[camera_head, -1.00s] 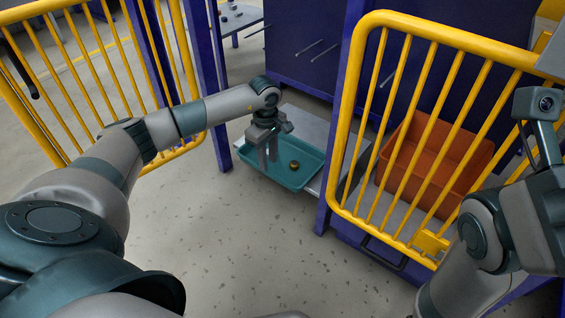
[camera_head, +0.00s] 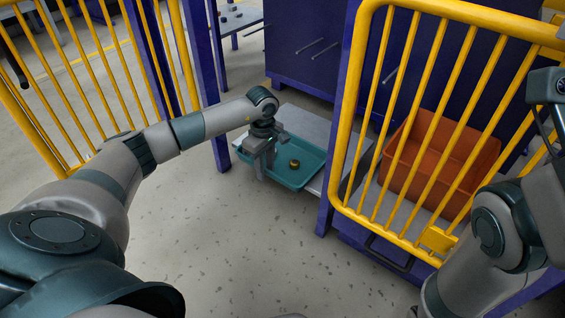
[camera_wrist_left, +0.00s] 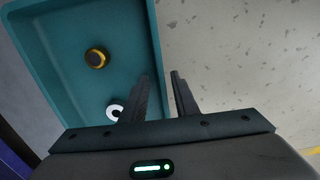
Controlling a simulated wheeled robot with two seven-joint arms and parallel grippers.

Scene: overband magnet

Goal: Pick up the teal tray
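The teal tray (camera_head: 311,158) sits on a low grey shelf at the middle of the head view, overhanging its near side. It fills the upper left of the left wrist view (camera_wrist_left: 38,62). A brass-coloured round part (camera_head: 294,163) lies in it, and a white ring (camera_wrist_left: 115,111) shows in the wrist view. My left gripper (camera_wrist_left: 160,78) points down at the tray's edge, open. One finger is inside the wall and the other outside, with the rim between them and visible gaps. My right arm shows at the right, but its fingers do not.
A yellow barred gate (camera_head: 362,108) on a blue post stands right of the tray. An orange bin (camera_head: 470,160) is behind its bars. Another yellow barred gate (camera_head: 110,62) stands left. The grey floor (camera_head: 215,240) in front is clear.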

